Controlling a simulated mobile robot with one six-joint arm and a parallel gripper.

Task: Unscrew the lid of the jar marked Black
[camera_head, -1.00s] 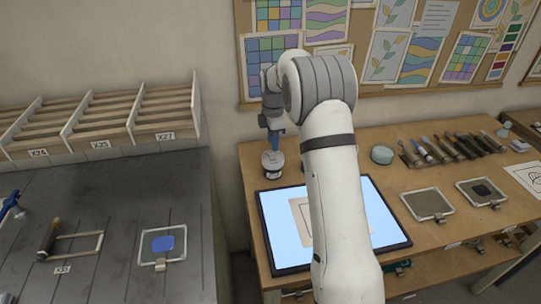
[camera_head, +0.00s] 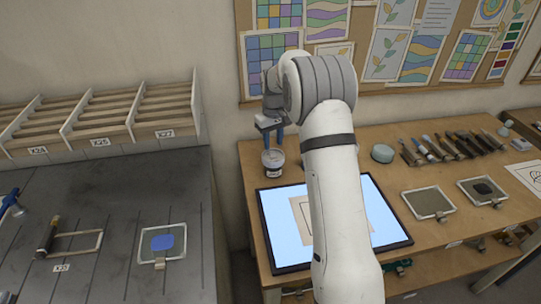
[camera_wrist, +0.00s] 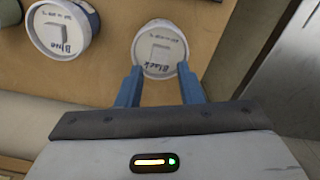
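The jar marked Black (camera_head: 273,164) stands upright at the left back of the wooden bench. My gripper (camera_head: 273,146) points down just above the jar. In the wrist view my gripper (camera_wrist: 160,84) is open, with its two blue fingers apart on either side of the lid's near edge. Nothing is held. I cannot tell whether the fingertips touch the lid.
A jar marked Blue (camera_wrist: 62,30) stands beside the Black jar. A lit panel (camera_head: 282,230) lies in front on the bench (camera_head: 425,238). A teal round item (camera_head: 382,153) and several tools (camera_head: 445,148) are to the right. The wall and pinboard (camera_head: 380,50) are close behind.

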